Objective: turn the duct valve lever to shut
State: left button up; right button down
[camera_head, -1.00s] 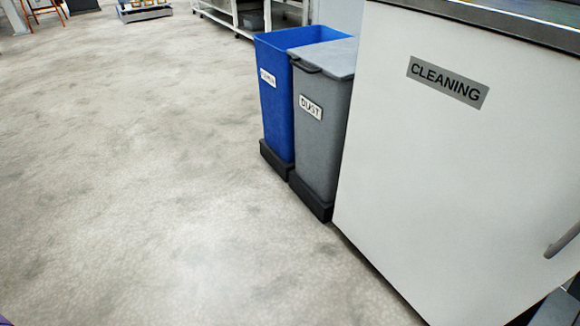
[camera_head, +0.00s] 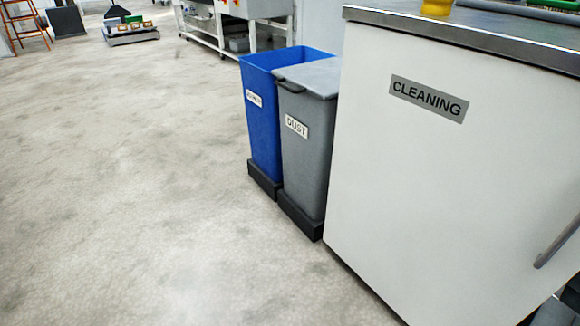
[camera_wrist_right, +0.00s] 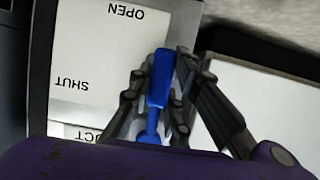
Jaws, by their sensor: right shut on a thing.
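The duct valve lever (camera_wrist_right: 157,85) is blue and shows in the right wrist view. It points towards the top of that picture, on the OPEN side of a white label plate (camera_wrist_right: 88,50). The plate reads OPEN at the top and SHUT at the left, both upside down. My right gripper (camera_wrist_right: 163,72) is shut on the lever, with a dark finger on either side of it. The lower end of the lever runs down towards the purple part of my gripper. The head view shows neither the valve nor either gripper.
A white cabinet (camera_head: 430,190) marked CLEANING stands at the right of the head view. A grey DUST bin (camera_head: 305,150) and a blue bin (camera_head: 262,120) stand beside it. The floor (camera_head: 120,180) at the left is clear.

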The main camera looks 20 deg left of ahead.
jog(key=shift+s+d+r+n+g+h+p, duration=0.2)
jog(key=shift+s+d+n+h+p, duration=0.25)
jog(key=shift+n+p, duration=0.35)
jog(key=shift+s+d+r+n+g+h+p, duration=0.2)
jog(key=shift+d+n+h+p, duration=0.4)
jog(key=shift+n+p, duration=0.15)
jog(key=shift+s+d+r+n+g+h+p, duration=0.2)
jog(key=shift+s+d+n+h+p, duration=0.25)
jog(key=shift+n+p, duration=0.35)
jog(key=shift+w, duration=0.1)
jog(key=c, duration=1.9)
grip_release()
jog(key=shift+o, duration=1.4)
jog(key=shift+d, duration=0.1)
